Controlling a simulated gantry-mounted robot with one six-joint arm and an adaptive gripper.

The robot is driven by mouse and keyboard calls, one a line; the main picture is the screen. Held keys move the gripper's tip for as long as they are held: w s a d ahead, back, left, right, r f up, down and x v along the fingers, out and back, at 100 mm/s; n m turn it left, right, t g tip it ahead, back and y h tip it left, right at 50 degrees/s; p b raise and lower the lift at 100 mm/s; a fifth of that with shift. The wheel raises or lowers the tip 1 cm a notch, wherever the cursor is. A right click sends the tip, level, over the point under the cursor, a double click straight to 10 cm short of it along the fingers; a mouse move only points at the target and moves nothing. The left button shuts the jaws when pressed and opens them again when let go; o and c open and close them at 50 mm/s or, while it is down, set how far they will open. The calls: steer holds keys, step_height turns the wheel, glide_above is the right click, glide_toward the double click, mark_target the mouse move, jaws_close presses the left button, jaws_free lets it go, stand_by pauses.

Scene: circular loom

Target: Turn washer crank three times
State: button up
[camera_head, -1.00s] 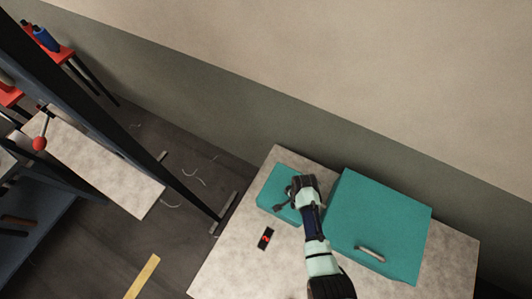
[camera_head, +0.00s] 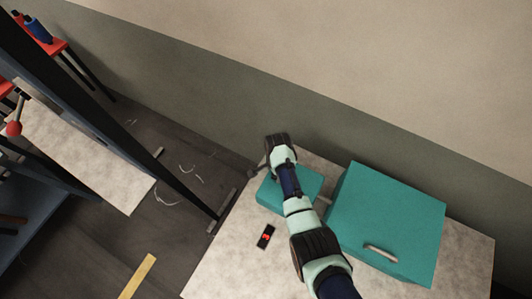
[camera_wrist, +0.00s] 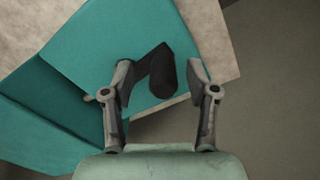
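A small teal box (camera_head: 312,184) stands on the speckled table, partly hidden behind my arm. A larger teal box (camera_head: 390,215) with a pale bar handle stands to its right. My gripper (camera_head: 257,168) is at the small box's upper-left side, near the table edge. In the wrist view, my gripper (camera_wrist: 161,68) is open, its fingers apart on either side of a dark cylindrical knob (camera_wrist: 163,72), likely the crank's grip. The crank is not distinguishable in the head view.
A small black device with a red mark (camera_head: 265,236) lies on the speckled table (camera_head: 225,268). The wall (camera_head: 230,135) rises close behind. A dark loom frame (camera_head: 120,130) stands left, with a red-balled lever (camera_head: 14,128). Open floor separates it from the table.

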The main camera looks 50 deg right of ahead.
step_height(320, 180, up, 8)
steer(key=p, duration=0.8)
steer(key=shift+r, duration=0.2)
steer(key=shift+f, duration=0.2)
